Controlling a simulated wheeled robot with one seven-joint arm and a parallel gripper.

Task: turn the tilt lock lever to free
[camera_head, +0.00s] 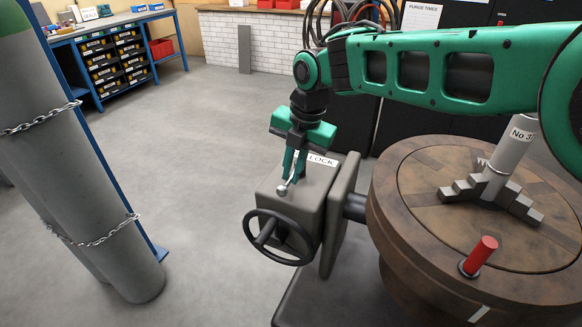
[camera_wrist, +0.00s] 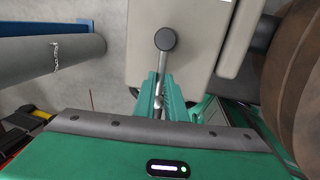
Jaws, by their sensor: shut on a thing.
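The tilt lock lever (camera_head: 283,188) is a short metal lever with a ball end on top of a grey gearbox (camera_head: 296,202). A white label reading LOCK (camera_head: 322,160) lies on the box top, just right of the gripper. My gripper (camera_head: 294,170) points down over the box and is shut on the lever. In the wrist view, the lever's dark round knob (camera_wrist: 165,39) shows beyond the green fingers (camera_wrist: 162,98), with its thin shaft between them. The fingers hide part of the lever, and no free marking is readable.
A black handwheel (camera_head: 279,237) is on the box's front. Chained grey cylinders (camera_head: 75,170) stand left. Open floor (camera_head: 200,150) lies between the cylinders and the box.

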